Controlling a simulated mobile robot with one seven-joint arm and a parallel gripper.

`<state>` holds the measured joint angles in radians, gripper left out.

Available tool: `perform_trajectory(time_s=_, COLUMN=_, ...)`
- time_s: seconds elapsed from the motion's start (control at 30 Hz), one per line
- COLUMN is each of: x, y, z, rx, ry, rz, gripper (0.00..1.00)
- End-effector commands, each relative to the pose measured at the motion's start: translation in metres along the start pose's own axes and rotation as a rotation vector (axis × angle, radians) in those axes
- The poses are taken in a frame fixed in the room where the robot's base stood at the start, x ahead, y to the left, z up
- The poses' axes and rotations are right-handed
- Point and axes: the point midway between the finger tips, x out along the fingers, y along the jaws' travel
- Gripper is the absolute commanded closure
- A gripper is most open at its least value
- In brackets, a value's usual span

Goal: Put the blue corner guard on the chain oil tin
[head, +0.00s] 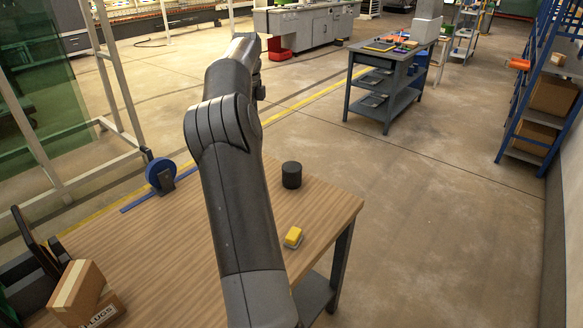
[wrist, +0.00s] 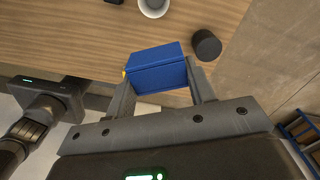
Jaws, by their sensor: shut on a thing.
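My gripper (wrist: 162,84) shows in the wrist view, its two fingers shut on the blue corner guard (wrist: 157,67), which looks like a plain blue block. The guard is held over the wooden table. A dark upright cylinder (wrist: 207,45) stands on the table, beyond and right of the guard; it also shows in the head view (head: 291,174). A round light-rimmed vessel (wrist: 154,6) is cut by the top edge of the wrist view. No label is readable, so I cannot tell which is the chain oil tin. In the head view my arm hides the gripper and guard.
A grey workbench (head: 388,78) stands apart across clear floor.

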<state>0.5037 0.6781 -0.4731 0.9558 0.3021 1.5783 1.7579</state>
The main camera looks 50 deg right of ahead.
Motion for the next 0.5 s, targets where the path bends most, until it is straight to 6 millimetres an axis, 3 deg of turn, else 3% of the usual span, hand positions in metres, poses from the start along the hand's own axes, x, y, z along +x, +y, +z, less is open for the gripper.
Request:
perform_trajectory(time_s=0.03, x=-0.001, y=-0.011, z=-0.029, rx=0.066, ry=0.002, rz=-0.002, gripper=0.72)
perform_trajectory(time_s=0.2, x=-0.003, y=-0.033, z=-0.106, rx=0.254, ry=0.002, rz=-0.009, gripper=0.72)
perform_trajectory(time_s=0.3, x=-0.005, y=-0.039, z=-0.139, rx=0.334, ry=0.003, rz=-0.012, gripper=0.72)
perform_trajectory(time_s=0.5, x=-0.006, y=-0.046, z=-0.186, rx=0.445, ry=0.004, rz=-0.016, gripper=0.72)
